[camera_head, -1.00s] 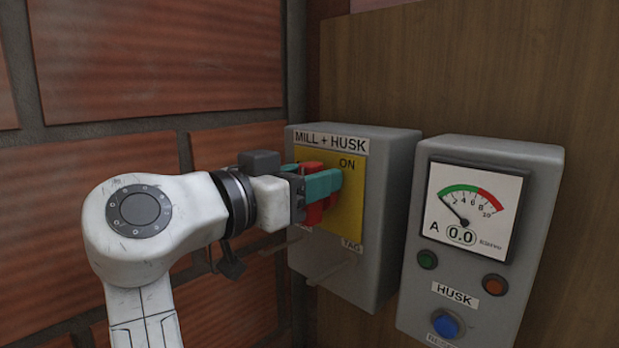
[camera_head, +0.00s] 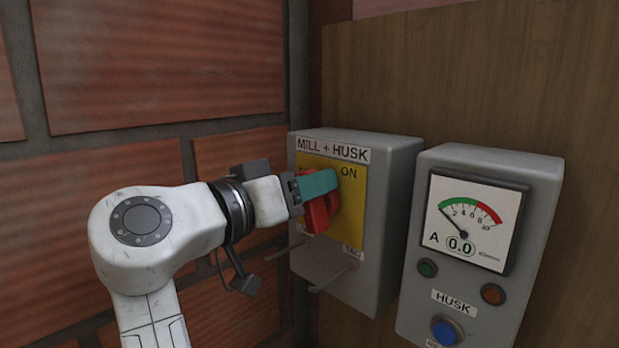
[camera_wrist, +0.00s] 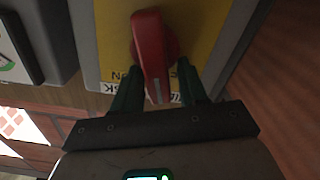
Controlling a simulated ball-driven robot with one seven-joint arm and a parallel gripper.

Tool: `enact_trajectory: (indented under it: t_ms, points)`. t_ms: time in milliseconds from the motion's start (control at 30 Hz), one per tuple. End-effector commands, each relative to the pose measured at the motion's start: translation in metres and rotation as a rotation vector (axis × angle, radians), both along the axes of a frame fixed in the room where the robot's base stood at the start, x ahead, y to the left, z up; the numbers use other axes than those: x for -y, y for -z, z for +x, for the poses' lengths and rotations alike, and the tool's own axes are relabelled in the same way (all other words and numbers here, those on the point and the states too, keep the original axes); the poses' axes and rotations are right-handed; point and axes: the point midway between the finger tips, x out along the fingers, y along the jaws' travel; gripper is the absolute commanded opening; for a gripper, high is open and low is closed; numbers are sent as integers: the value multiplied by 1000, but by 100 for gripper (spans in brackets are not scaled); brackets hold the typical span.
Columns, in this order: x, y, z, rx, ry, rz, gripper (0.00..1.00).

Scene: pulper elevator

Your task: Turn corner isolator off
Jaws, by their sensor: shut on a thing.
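The corner isolator is a grey box (camera_head: 385,190) labelled "MILL + HUSK", with a yellow plate (camera_head: 352,212) and a red rotary handle (camera_head: 316,216). My gripper (camera_head: 322,184) reaches in from the left, and its teal fingers are closed around the red handle. In the wrist view the red handle (camera_wrist: 153,55) stands between the two dark green fingers of my gripper (camera_wrist: 153,85), with a pale line at its near end. "ON" shows at the plate's upper right in the head view; the lettering at its upper left is mostly hidden by my gripper.
A grey ammeter box (camera_head: 540,215) labelled "HUSK" is close on the right, with its dial at 0.0, small buttons and a blue button (camera_head: 446,330). Thin rods (camera_head: 335,277) stick out below the isolator's plate. A brick wall (camera_head: 160,70) stands close on the left.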

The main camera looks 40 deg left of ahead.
Motion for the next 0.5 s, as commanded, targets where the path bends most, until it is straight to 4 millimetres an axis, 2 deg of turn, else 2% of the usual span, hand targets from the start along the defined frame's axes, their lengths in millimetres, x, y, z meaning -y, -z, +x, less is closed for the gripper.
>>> enact_trajectory:
  t_ms: [500]
  points:
    - [-10,9,1,-46,1,-494,12]
